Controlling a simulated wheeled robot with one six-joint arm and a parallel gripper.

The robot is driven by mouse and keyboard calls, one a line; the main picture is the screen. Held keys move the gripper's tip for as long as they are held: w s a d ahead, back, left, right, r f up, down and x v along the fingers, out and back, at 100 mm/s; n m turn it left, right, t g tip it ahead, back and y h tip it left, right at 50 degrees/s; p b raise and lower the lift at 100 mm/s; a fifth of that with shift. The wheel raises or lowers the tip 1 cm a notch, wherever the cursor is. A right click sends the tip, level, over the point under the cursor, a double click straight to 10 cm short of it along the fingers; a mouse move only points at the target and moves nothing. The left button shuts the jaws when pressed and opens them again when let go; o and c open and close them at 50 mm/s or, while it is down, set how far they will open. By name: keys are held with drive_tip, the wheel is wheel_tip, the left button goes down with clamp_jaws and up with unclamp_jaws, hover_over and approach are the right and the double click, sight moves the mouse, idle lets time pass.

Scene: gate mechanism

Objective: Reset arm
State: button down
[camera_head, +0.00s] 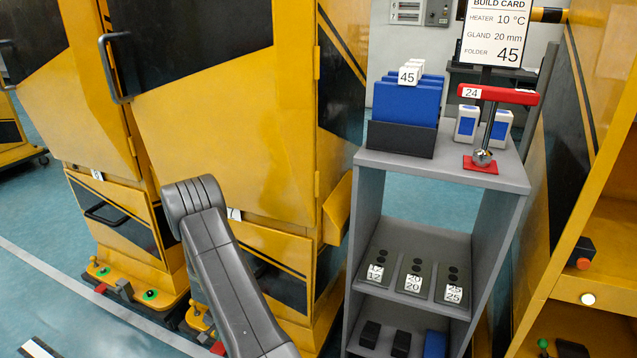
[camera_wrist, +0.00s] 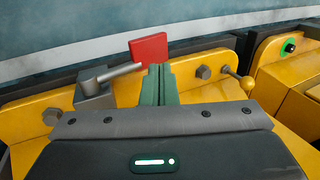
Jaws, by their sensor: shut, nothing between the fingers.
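My gripper (camera_wrist: 158,84) shows in the wrist view as two green fingers held together, with nothing between them. Just beyond the fingertips is a red square plate (camera_wrist: 148,48). A grey lever arm (camera_wrist: 118,72) on a grey block (camera_wrist: 95,90) runs toward the plate. I cannot tell whether my fingers touch the plate. The block is mounted on a yellow panel (camera_wrist: 215,65). In the head view my arm reaches down at the lower middle, and my gripper is hidden there.
Yellow cabinets (camera_head: 215,110) fill the left. A grey shelf (camera_head: 440,168) on the right holds blue folders (camera_head: 405,105) and a red-handled tool (camera_head: 498,94). Open floor lies at lower left.

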drive_tip(key=shift+s+d+r+y+b, duration=0.1)
drive_tip(key=shift+d+y+b, duration=0.25)
drive_tip(key=shift+b, duration=1.2)
drive_tip(key=shift+r+p, duration=0.3)
drive_tip(key=shift+r, duration=0.25)
drive_tip(key=shift+d, duration=0.1)
